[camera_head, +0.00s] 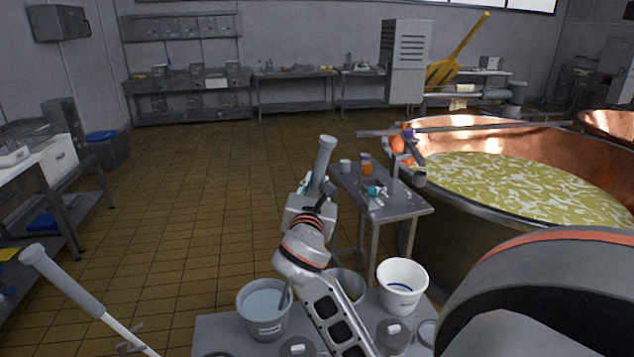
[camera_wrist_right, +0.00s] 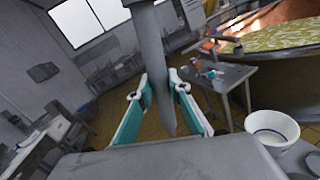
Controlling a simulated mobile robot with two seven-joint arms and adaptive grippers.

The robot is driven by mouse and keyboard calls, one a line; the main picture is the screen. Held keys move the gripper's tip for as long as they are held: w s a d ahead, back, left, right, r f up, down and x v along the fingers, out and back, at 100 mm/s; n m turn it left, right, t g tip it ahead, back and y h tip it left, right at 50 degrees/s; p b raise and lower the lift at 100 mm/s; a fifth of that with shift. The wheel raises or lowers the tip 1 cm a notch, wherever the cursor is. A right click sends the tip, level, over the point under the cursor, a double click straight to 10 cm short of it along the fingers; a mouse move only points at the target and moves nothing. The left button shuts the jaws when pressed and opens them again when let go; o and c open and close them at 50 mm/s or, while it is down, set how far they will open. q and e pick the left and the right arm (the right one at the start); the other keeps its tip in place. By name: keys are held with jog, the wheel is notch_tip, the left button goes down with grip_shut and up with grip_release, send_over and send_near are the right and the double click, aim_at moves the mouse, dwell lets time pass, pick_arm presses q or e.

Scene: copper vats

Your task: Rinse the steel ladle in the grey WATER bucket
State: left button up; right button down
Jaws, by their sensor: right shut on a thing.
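My right gripper (camera_head: 314,197) is shut on the grey handle (camera_head: 324,158) of the ladle, which stands nearly upright. In the right wrist view the handle (camera_wrist_right: 151,45) passes between the teal-padded fingers (camera_wrist_right: 160,97). The grey bucket (camera_head: 263,328) stands at the bottom of the head view and holds pale water (camera_head: 262,300). A thin dark rod (camera_head: 284,295), in line with the handle, slants into the bucket at its right side. The ladle's bowl is not visible. My left gripper is not clearly seen.
A white bucket (camera_head: 402,295) stands on the low table (camera_head: 208,335), right of my right arm. A small steel table (camera_head: 405,207) stands behind, next to the copper vat (camera_head: 440,225). Another grey-handled tool (camera_head: 62,280) shows at lower left.

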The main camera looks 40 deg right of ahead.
jog(key=shift+s+a, duration=0.2)
jog(key=shift+a, duration=0.15)
jog(key=shift+x, duration=0.95)
jog(key=shift+v, duration=1)
jog(key=shift+x, duration=1)
jog(key=shift+v, duration=1)
